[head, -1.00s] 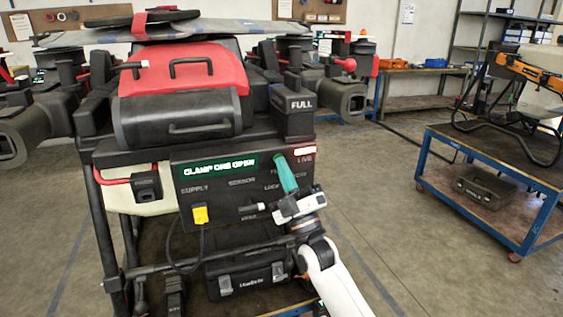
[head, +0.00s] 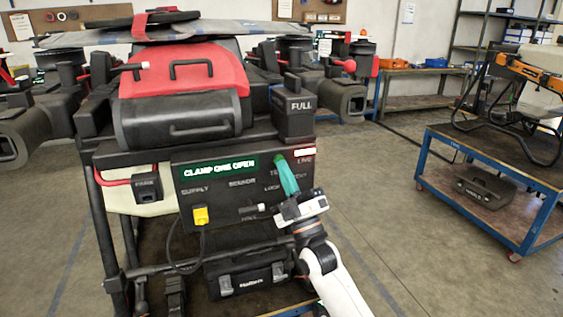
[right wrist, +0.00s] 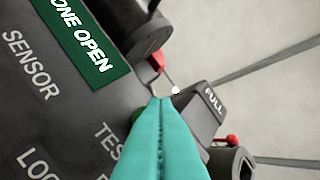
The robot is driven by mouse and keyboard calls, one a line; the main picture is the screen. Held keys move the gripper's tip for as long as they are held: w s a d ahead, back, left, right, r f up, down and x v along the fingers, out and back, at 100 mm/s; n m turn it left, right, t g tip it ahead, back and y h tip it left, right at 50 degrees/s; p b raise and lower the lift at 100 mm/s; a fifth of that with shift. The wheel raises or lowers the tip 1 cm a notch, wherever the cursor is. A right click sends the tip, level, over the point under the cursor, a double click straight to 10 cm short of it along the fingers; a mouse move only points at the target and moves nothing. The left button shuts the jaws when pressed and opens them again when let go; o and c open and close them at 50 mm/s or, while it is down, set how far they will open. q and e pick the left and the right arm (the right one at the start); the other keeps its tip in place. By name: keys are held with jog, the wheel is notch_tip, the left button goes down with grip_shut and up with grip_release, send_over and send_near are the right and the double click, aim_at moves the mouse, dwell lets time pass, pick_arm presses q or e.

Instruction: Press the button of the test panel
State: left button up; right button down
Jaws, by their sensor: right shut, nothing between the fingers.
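The test panel (head: 220,185) is a black box on the front of the drone cart. Its green display (head: 219,168) reads "CLAMP ONE OPEN". A red-and-white "LIVE" light (head: 304,152) is at its top right corner. My right gripper (head: 283,165) has teal fingers, shut and empty, with tips at the panel's upper right near the "TEST" label. In the right wrist view the shut fingers (right wrist: 161,105) cover the area beside the "TEST" label (right wrist: 105,140). My left gripper is not in view.
A yellow plug (head: 201,215) sits under "SUPPLY" with a cable hanging down. A black case (head: 245,276) lies below. A blue cart (head: 480,190) stands right, with open floor between.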

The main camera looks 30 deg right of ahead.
jog(key=s+p, duration=0.1)
jog(key=s, duration=0.2)
jog(key=s+a, duration=0.1)
jog(key=s, duration=0.1)
jog(key=shift+s+a+p, duration=0.2)
jog(key=shift+s+p, duration=0.15)
jog(key=shift+s, duration=0.05)
dwell(0.7)
